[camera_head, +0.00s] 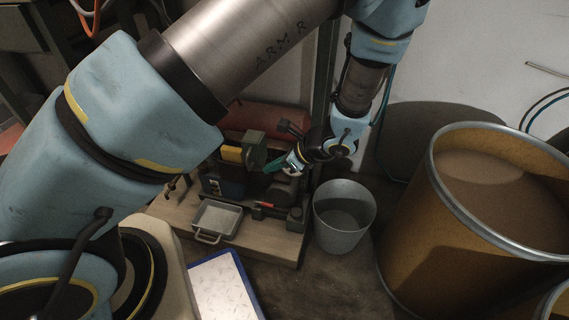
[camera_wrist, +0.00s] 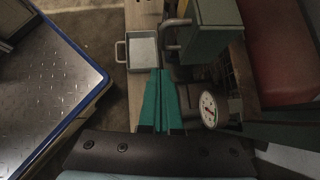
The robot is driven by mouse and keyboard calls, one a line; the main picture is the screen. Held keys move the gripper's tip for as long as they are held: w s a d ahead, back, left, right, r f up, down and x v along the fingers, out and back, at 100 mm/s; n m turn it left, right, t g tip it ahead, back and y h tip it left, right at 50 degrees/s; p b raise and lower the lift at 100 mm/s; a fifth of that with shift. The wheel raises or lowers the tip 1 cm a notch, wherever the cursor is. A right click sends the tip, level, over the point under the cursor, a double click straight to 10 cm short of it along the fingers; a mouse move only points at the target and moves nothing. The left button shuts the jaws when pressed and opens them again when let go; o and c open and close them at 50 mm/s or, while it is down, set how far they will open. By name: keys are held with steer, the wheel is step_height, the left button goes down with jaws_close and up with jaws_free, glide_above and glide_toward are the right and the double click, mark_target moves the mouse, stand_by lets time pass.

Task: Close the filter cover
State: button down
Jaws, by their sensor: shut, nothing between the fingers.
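A green metal box (camera_head: 255,147) stands on the machine on the wooden bench; it may carry the filter cover, but I cannot tell which part that is or whether it is open. In the wrist view the green box (camera_wrist: 215,30) is at the upper right, with a grey bar handle (camera_wrist: 178,22) on its left side. My gripper (camera_head: 272,166) is beside the green box, at its lower right in the head view. In the wrist view the teal fingers of my gripper (camera_wrist: 161,75) are together and empty, below the handle and apart from it.
A metal tray (camera_head: 217,219) sits on the wooden bench (camera_head: 170,214). A grey bucket (camera_head: 343,238) stands right of the bench, by a large yellow drum (camera_head: 405,210). A round gauge (camera_wrist: 208,108) is close right of my fingers. A blue-edged plate (camera_wrist: 45,85) lies at left.

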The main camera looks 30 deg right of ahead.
mark_target(250, 166)
steer(key=shift+w+a+f+b, duration=0.1)
steer(key=shift+w+a+b, duration=0.1)
steer(key=shift+w+a, duration=0.55)
steer(key=shift+w+a+b, duration=0.15)
steer(key=shift+w+a, duration=0.35)
steer(key=shift+w, duration=0.4)
steer(key=shift+w+a+r+g+h+p, duration=0.15)
steer(key=shift+a+r+g+h+p, duration=0.1)
steer(key=shift+g+h+p, duration=0.25)
steer(key=shift+d, duration=0.1)
